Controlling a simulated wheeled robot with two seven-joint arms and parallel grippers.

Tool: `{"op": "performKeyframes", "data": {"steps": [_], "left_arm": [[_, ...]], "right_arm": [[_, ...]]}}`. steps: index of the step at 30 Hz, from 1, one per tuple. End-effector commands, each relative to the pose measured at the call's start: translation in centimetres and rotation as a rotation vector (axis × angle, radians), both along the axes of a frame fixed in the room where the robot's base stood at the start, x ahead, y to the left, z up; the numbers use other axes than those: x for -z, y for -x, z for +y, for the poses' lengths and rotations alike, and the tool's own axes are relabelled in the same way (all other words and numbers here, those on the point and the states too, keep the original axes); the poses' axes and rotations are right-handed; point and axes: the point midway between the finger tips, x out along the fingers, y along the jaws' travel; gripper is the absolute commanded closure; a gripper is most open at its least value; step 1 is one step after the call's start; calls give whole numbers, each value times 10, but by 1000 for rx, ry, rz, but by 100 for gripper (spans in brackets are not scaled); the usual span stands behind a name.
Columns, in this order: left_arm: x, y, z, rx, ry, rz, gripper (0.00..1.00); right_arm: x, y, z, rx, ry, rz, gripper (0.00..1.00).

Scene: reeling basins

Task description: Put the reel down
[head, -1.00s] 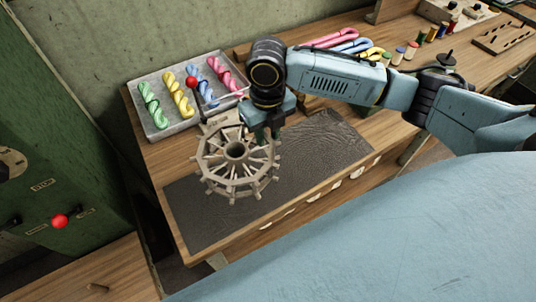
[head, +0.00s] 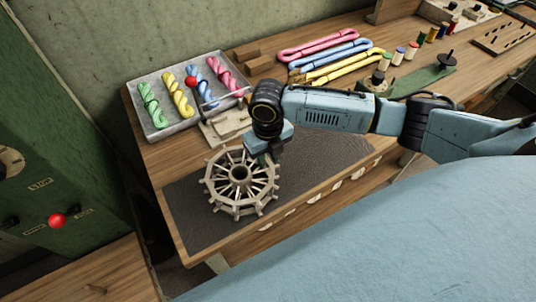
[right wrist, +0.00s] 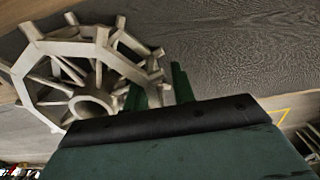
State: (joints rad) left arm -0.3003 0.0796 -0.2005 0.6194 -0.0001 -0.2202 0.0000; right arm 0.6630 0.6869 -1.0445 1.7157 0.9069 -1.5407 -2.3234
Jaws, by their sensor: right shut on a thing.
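The reel (head: 239,174) is a pale wooden spoked wheel with pegs round its rim and a hollow hub. In the head view it is over the dark mat (head: 190,222) near the front of the bench. I cannot tell if it touches the mat. My right gripper (head: 268,160) is shut on the reel's rim at its upper right. In the right wrist view the reel (right wrist: 85,62) fills the upper left, with the green fingers (right wrist: 160,88) at its rim. My left gripper is not in view.
A grey tray (head: 160,132) of several coloured skeins stands at the back left. A wooden stand with a red-knobbed lever (head: 191,82) is behind the reel. Folded skeins (head: 330,48) and spools (head: 412,51) lie behind my right arm. A green cabinet (head: 45,130) stands left.

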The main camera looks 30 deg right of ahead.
Motion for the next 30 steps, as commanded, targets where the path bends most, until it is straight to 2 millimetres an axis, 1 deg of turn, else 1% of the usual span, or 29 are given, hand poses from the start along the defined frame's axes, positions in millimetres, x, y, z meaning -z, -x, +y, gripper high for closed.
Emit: {"op": "performKeyframes", "data": {"steps": [1,2,6,14,17,20,30], "left_arm": [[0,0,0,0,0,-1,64],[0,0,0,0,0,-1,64],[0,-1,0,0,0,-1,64],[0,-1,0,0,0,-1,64],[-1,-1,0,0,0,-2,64],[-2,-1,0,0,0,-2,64],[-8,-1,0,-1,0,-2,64]], "right_arm": [[2,0,0,0,-1,0,100],[2,0,0,0,0,1,72],[2,0,0,0,0,1,53],[1,0,0,0,0,1,52],[-3,0,0,0,0,0,52],[-15,-1,0,0,-1,-2,52],[-87,-2,0,0,-1,-3,52]]}}
